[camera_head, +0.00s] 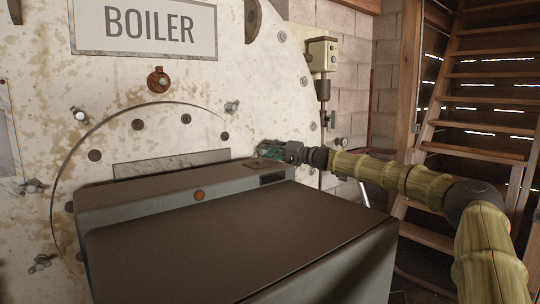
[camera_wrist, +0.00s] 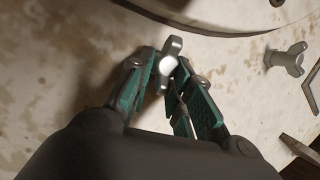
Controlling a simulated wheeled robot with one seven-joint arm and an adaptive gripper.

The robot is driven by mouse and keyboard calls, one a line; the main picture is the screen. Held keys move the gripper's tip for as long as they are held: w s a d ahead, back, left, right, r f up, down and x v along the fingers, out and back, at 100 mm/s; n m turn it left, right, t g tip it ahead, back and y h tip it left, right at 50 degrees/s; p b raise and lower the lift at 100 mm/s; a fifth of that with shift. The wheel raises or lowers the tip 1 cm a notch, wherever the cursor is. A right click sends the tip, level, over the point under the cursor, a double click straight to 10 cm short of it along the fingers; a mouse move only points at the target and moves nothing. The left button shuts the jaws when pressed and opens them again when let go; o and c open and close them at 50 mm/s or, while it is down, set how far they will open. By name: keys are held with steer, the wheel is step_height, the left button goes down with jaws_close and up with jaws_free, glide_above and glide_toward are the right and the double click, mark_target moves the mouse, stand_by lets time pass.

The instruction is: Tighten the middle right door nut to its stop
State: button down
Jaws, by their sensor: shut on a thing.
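My gripper (camera_head: 268,150) reaches in from the right to the right edge of the round boiler door (camera_head: 160,132). In the wrist view my gripper (camera_wrist: 166,72) has its two teal fingers closed on a metal wing nut (camera_wrist: 173,46), the middle right door nut. In the head view the nut is hidden behind the fingers. Whether the nut is against its stop cannot be told.
Other wing nuts sit at the upper right (camera_head: 231,107), upper left (camera_head: 79,115), left (camera_head: 33,186) and lower left (camera_head: 42,262) of the door. My dark body fills the foreground. A wall box (camera_head: 322,54) and wooden stairs (camera_head: 480,125) stand at right.

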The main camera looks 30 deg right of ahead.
steer(key=shift+r, duration=0.35)
steer(key=c, duration=1.4)
jaws_free()
steer(key=shift+f, duration=0.15)
steer(key=shift+s, duration=0.1)
steer(key=v, duration=1.2)
steer(key=shift+d+f, duration=0.15)
steer(key=shift+d, duration=0.05)
